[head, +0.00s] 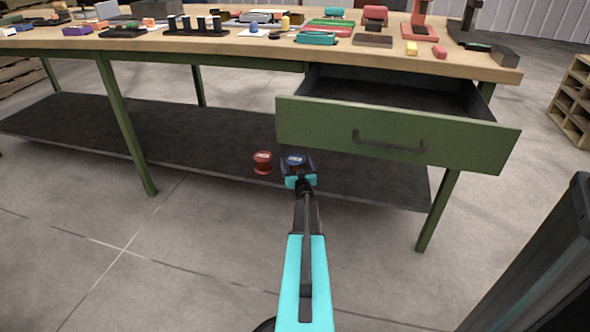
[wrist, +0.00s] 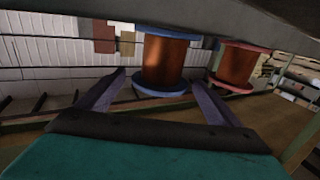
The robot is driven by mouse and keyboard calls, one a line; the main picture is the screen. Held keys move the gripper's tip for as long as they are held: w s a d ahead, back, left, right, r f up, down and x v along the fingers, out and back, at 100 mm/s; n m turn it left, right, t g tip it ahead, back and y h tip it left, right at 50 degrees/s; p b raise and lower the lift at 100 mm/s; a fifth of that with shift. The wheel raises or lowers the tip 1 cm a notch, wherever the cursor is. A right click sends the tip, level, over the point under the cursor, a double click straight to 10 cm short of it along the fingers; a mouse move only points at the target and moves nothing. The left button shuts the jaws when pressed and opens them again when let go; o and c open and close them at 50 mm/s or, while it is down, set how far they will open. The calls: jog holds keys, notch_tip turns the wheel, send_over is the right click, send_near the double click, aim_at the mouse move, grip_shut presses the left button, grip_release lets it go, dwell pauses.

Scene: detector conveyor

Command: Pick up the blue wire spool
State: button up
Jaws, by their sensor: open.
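The blue wire spool (head: 296,159), with blue flanges and copper-brown winding, stands on the dark lower shelf of the workbench, below the drawer. In the head view my gripper (head: 298,172) is right at it and partly hides it. The jaws are open, and I cannot tell whether either finger touches the spool.
A red wire spool (head: 262,163) stands close to the left of the blue one; it also shows in the wrist view (wrist: 237,67). The green drawer (head: 310,128) is pulled out above and to the right. The lower shelf (head: 200,140) is otherwise bare. The worktop holds many parts.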

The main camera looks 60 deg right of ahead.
jog(key=shift+b+x, duration=0.3)
jog(key=shift+x, duration=0.85)
jog(key=c, duration=1.6)
jog(key=shift+r, duration=0.15)
jog(key=shift+r+p, duration=0.6)
jog(key=shift+r, duration=0.15)
notch_tip(320, 180, up, 2)
jog(key=shift+p, duration=0.65)
jog(key=w+a+r+p+v, duration=0.1)
jog(key=p+v, duration=0.3)
jog(key=v, duration=1.2)
jog(key=shift+w+r, duration=0.15)
